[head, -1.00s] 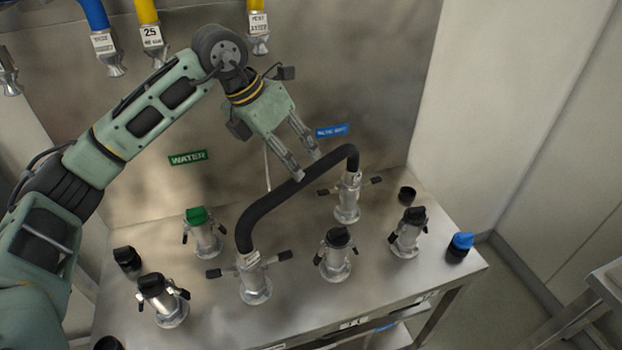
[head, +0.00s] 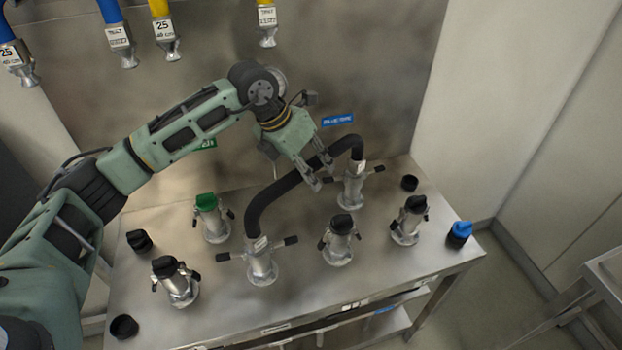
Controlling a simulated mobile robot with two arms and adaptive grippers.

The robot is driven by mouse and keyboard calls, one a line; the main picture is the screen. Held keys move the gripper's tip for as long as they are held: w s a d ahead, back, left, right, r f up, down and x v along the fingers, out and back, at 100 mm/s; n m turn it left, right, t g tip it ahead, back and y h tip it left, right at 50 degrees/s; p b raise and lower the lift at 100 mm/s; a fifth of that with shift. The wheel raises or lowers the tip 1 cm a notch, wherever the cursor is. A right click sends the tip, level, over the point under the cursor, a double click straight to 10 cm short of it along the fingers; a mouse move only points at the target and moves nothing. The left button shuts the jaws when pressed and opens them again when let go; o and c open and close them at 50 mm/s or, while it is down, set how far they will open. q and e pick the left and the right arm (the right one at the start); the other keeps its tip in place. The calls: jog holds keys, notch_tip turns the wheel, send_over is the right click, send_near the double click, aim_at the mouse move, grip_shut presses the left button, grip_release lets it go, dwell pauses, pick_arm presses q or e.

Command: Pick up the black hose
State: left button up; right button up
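The black hose (head: 268,203) arches over the steel bench. Its near end joins a silver valve coupling (head: 261,262) with black handles, and its far end joins another coupling (head: 351,188) to the right and farther back. My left gripper (head: 323,176) comes down from above at the hose's upper middle part. Its two fingers are apart and overlap the hose in the picture, hiding a short stretch of it. I cannot tell whether they touch the hose or have it between them. My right gripper is not in view.
Other capped valves stand on the bench (head: 225,315): a green-topped one (head: 210,218) and several black-topped ones. A blue cap (head: 459,233) sits at the right edge. Blue and yellow hoses (head: 162,28) hang at the back wall. Open floor lies to the right.

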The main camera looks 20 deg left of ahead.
pick_arm(q)
grip_shut()
jog(key=shift+r, duration=0.15)
jog(key=shift+w, duration=0.1)
